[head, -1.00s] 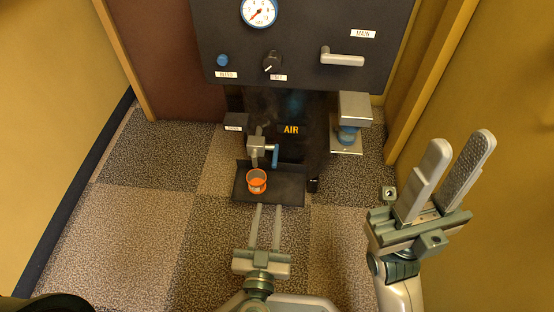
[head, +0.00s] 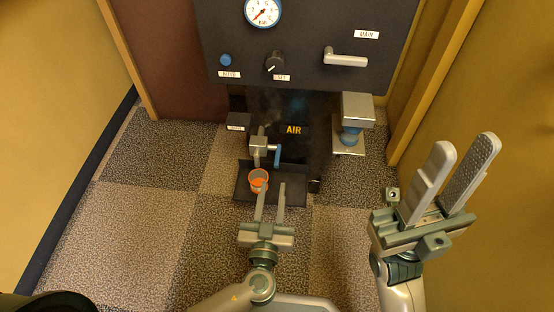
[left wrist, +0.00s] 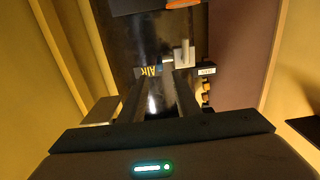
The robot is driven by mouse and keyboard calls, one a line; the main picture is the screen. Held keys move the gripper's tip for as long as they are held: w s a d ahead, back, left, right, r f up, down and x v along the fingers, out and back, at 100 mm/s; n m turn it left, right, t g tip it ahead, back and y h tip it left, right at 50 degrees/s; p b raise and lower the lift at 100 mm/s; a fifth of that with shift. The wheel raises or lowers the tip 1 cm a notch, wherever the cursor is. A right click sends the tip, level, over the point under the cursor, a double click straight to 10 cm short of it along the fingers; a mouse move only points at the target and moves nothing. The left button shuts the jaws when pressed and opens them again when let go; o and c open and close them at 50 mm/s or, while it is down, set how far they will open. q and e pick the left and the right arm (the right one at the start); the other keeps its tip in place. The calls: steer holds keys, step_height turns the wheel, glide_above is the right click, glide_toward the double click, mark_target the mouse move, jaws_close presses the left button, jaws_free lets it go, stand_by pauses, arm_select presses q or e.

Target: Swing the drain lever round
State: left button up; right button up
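The drain lever, a blue handle (head: 277,156), hangs down on the right side of a grey valve block (head: 258,147), low on the dark machine. The valve block also shows in the left wrist view (left wrist: 184,56); the blue handle is not clear there. My left gripper (head: 271,185) is open and empty, its fingers pointing toward the valve from in front. The fingertips appear below the lever, apart from it, and the left finger overlaps the cup in the picture. My right gripper (head: 464,145) is open and empty at the right, well away from the lever.
A cup with orange inside (head: 258,176) stands on a dark tray (head: 298,196) under the valve. A panel (head: 300,25) above carries a gauge (head: 263,11), a knob (head: 275,62) and a grey MAIN handle (head: 346,58). A grey-and-blue fitting (head: 356,110) juts out at right.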

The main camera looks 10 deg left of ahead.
mark_target(276, 167)
arm_select(q)
steer(key=w, duration=1)
steer(key=shift+w, duration=0.4)
jaws_close()
